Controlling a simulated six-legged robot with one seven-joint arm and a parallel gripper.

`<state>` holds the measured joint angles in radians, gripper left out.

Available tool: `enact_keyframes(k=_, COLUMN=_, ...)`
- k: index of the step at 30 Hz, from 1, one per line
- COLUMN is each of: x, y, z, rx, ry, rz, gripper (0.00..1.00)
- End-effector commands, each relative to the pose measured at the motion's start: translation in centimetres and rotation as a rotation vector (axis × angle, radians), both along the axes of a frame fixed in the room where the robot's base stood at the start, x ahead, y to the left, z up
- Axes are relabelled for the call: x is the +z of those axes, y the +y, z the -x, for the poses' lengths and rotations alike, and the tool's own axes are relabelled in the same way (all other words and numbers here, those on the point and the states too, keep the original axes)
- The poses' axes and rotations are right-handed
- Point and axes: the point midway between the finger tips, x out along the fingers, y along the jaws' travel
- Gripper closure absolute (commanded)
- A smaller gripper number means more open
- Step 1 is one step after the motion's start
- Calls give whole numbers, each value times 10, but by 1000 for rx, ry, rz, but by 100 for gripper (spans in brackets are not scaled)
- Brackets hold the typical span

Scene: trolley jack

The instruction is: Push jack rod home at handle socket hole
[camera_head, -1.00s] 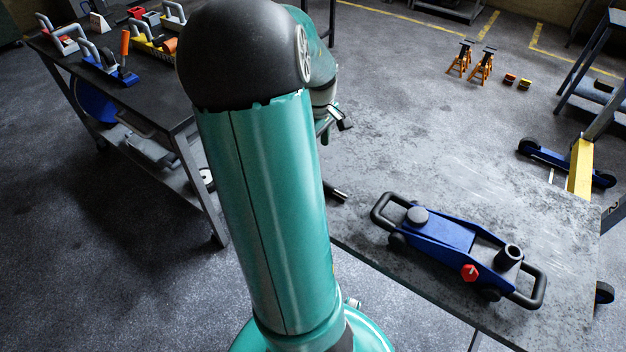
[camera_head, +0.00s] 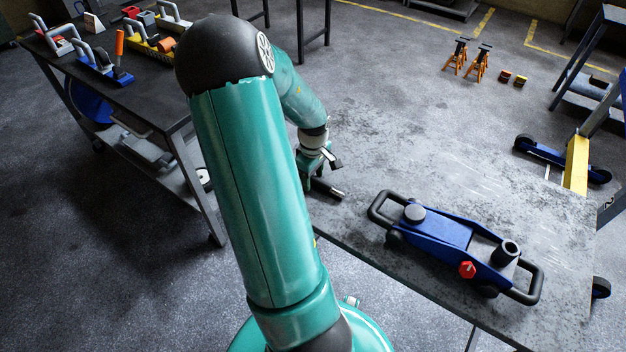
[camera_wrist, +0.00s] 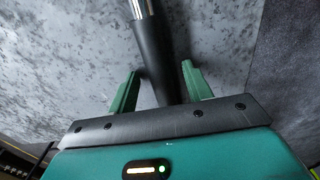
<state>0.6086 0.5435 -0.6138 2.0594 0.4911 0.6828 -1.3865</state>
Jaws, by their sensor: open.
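The blue trolley jack (camera_head: 440,236) lies on the grey table at the right, with black handles at both ends. Its handle socket (camera_head: 506,253) is a short black tube with an open top, near the jack's right end. The jack rod (camera_head: 330,189), black with a bright metal end, is at the table's left part, apart from the jack. My gripper (camera_head: 314,172) is at the rod. In the wrist view the rod (camera_wrist: 154,45) runs between the two green fingers of my gripper (camera_wrist: 160,83), which stand open with gaps on both sides. The rod's near end is hidden.
A red knob (camera_head: 467,270) sits on the jack's near side. The table top (camera_head: 400,150) is clear between rod and jack and behind them. A dark workbench (camera_head: 110,75) with tools stands at the left. Orange jack stands (camera_head: 467,62) are on the floor behind.

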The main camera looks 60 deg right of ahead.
Motion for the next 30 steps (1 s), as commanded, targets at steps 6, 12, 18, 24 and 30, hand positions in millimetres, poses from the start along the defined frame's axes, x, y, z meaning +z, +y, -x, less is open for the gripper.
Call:
enact_keyframes(k=6, x=0, y=0, z=0, rx=0, ry=0, rz=0, gripper=58)
enact_keyframes(k=12, x=0, y=0, z=0, rx=0, ry=0, rz=0, gripper=97)
enact_keyframes(k=18, x=1, y=0, z=0, rx=0, ry=-1, rz=1, gripper=100)
enact_keyframes(k=24, x=5, y=0, z=-1, rx=0, ry=-2, rz=1, gripper=100)
enact_keyframes(k=30, x=28, y=-1, z=-2, rx=2, ry=-4, rz=3, gripper=100)
